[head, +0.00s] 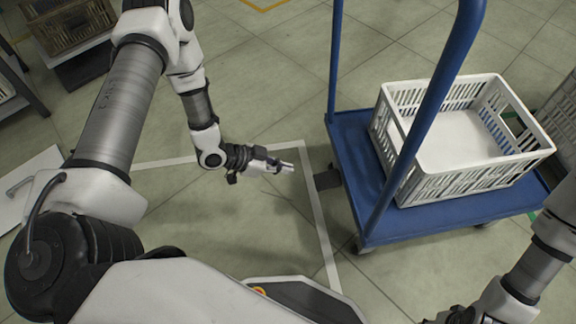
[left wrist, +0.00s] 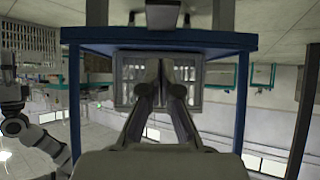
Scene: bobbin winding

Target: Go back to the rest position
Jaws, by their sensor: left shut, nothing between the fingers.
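My left gripper (head: 288,168) hangs over the tiled floor near the middle of the head view, left of the blue cart (head: 350,172). It is shut and empty. In the left wrist view its two fingers (left wrist: 163,80) come together at the tips, with the blue cart frame (left wrist: 160,40) behind them. My right arm (head: 535,270) comes in at the lower right of the head view. The dark end of it (head: 456,317) is cut off by the bottom edge, so its fingers cannot be made out.
A white slatted crate (head: 447,187) stands on the blue cart, whose upright handle rises between me and the crate. A white line (head: 315,215) marks the floor left of the cart. A brown crate (head: 70,28) sits at the upper left. Open floor lies around my left gripper.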

